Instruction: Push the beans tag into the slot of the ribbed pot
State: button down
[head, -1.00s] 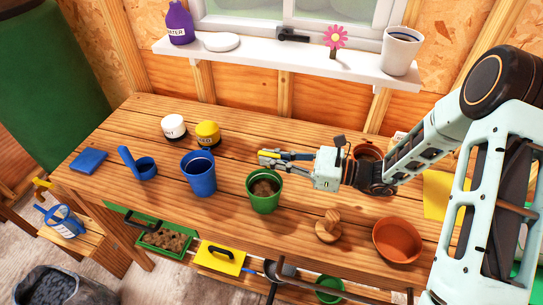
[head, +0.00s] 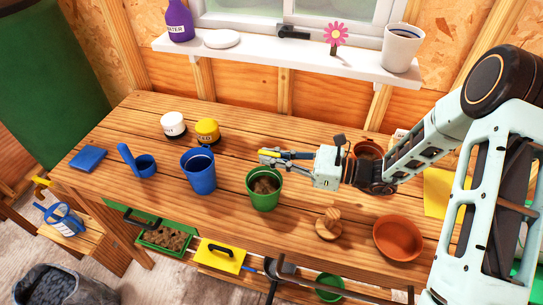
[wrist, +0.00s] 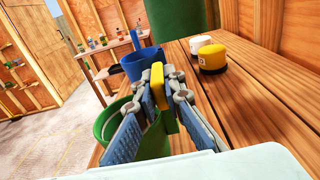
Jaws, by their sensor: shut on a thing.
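My gripper (head: 270,155) is shut on a small yellow tag (head: 267,152) above the bench, just behind the green pot. The yellow tag also shows between the fingertips in the wrist view (wrist: 158,86); I cannot read any word on it. The green pot (head: 264,203) stands upright with brown soil inside, and in the wrist view (wrist: 106,124) it is partly hidden by the fingers. A blue pot (head: 199,178) stands to its left, also with dark fill. I cannot clearly make out ribs or a slot on either pot.
A white jar (head: 173,125) and a yellow jar (head: 207,131) stand at the back. A blue scoop (head: 146,166) and blue packet (head: 89,159) lie left. A wooden knobbed piece (head: 328,226) and terracotta dish (head: 398,239) stand right. The windowsill (head: 270,65) overhangs the bench back.

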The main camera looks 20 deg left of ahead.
jog(key=shift+f, duration=0.1)
jog(key=c, duration=1.9)
grip_release()
jog(key=shift+c, duration=0.2)
